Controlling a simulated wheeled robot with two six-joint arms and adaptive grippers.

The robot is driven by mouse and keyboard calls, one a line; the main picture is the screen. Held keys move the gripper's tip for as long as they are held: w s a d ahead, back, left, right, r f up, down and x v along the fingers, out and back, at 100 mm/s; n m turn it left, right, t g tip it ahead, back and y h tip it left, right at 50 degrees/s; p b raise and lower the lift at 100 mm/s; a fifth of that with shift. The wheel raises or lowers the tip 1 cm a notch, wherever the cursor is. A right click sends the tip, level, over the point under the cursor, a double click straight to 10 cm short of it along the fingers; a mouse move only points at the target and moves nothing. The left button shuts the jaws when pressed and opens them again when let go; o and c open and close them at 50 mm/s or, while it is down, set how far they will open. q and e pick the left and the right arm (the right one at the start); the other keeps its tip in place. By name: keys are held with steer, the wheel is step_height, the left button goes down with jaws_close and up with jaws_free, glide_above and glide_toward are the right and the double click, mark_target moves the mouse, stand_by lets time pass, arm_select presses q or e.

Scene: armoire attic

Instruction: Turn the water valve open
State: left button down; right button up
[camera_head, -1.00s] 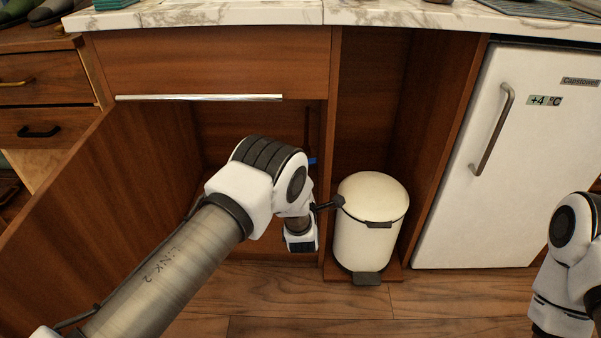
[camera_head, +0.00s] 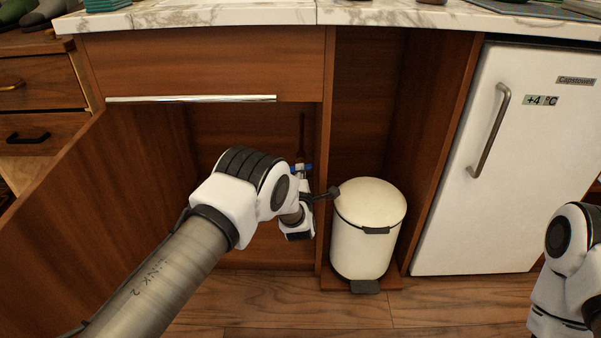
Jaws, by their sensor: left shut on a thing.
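My left arm reaches into the cabinet opening and hides the lower part of the valve. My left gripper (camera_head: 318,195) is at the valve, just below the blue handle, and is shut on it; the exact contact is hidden. A dark part of it juts right, across the cabinet's right edge in the picture. My right arm shows at the right edge, its gripper out of frame.
The cabinet door (camera_head: 85,190) stands open at the left. A cream pedal bin (camera_head: 368,225) stands in the niche right of the cabinet, close to my left gripper in the picture. A white fridge (camera_head: 500,190) is at the right. The wooden floor (camera_head: 270,300) in front is clear.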

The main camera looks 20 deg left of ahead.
arm_select(q)
steer(key=shift+m+p, duration=0.35)
steer(key=shift+m, duration=0.85)
steer(key=c, duration=1.3)
jaws_free()
steer(key=v, duration=1.2)
